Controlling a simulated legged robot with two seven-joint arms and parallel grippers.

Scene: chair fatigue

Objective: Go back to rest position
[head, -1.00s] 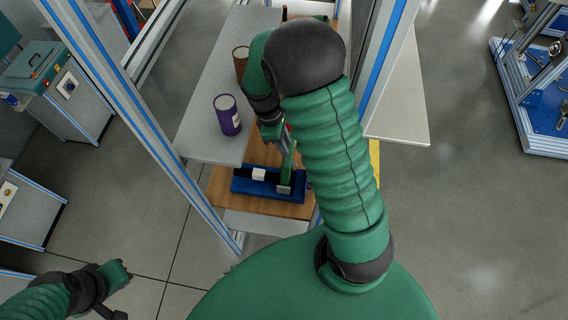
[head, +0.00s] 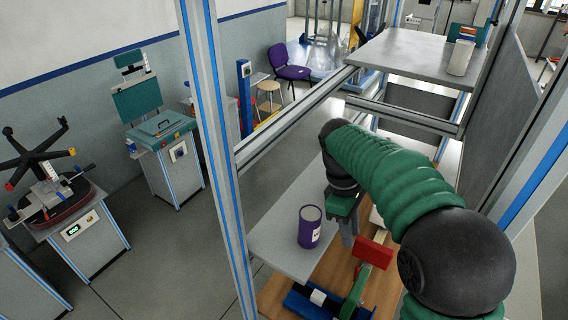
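My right arm, in a green ribbed sleeve with dark joints, reaches in from the lower right of the head view. Its gripper (head: 349,233) points down over the workbench, just right of a purple can (head: 310,227) and apart from it in the picture. The fingers are small and partly merged, so their opening is unclear. A device with a red block (head: 373,252) and a green lever stands just below and right of the gripper; I cannot tell whether they touch. My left arm and gripper are out of view.
The grey shelf (head: 276,240) holds the can. A blue fixture (head: 308,303) sits on the wooden board. Frame posts (head: 215,150) and a crossbar (head: 403,117) surround the arm. An upper shelf (head: 400,45) carries a pale cylinder (head: 460,58).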

